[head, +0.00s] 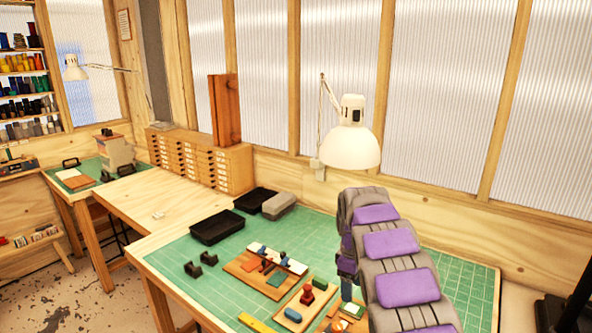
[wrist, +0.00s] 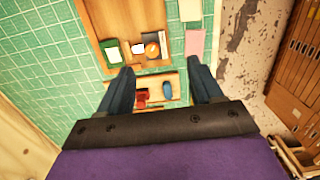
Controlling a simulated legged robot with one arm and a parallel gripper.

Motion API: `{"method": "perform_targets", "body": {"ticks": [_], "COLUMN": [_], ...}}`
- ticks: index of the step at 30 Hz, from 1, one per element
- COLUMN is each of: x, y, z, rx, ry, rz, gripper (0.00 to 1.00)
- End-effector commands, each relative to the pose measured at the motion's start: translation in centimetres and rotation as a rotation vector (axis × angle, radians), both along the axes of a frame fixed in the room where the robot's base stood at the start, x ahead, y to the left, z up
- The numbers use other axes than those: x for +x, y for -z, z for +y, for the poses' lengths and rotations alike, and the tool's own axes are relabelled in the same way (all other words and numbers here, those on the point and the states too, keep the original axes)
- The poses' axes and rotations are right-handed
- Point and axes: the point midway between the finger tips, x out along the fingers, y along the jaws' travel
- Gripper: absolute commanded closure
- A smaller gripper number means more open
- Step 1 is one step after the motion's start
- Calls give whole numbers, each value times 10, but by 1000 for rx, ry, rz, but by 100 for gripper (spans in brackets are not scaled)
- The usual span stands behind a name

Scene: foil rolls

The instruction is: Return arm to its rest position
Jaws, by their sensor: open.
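My arm, with grey links and purple pads, rises from the lower right of the head view and bends down at its far end. My gripper (head: 347,286) points down over the green mat (head: 440,268) on the workbench. In the wrist view my gripper (wrist: 161,70) has its two dark blue fingers wide apart. No object is held between them. Below the fingers is a small wooden tray with a red piece (wrist: 142,95) and a blue piece (wrist: 168,89). They appear apart from the fingers, though the height is hard to judge.
A larger wooden tray (wrist: 90,12) with a green-and-white block lies beyond the fingers. The head view shows a wooden rack (head: 244,266), black bins (head: 217,227) and a white lamp (head: 350,149) behind my arm. The mat's right part is bare.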

Motion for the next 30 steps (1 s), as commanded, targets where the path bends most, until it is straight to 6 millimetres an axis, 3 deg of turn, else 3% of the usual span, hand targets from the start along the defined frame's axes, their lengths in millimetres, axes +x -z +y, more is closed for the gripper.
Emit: {"method": "perform_targets", "body": {"ticks": [6, 15, 21, 30], "x": [-55, -143, -208, -311], "y": [-24, -43, -44, -28], "z": [-9, -13, -11, -2], "rx": [-33, -52, -54, -51], "ry": [178, 411, 553, 739], "rz": [2, 11, 18, 38], "gripper": [35, 35, 35, 35]}}
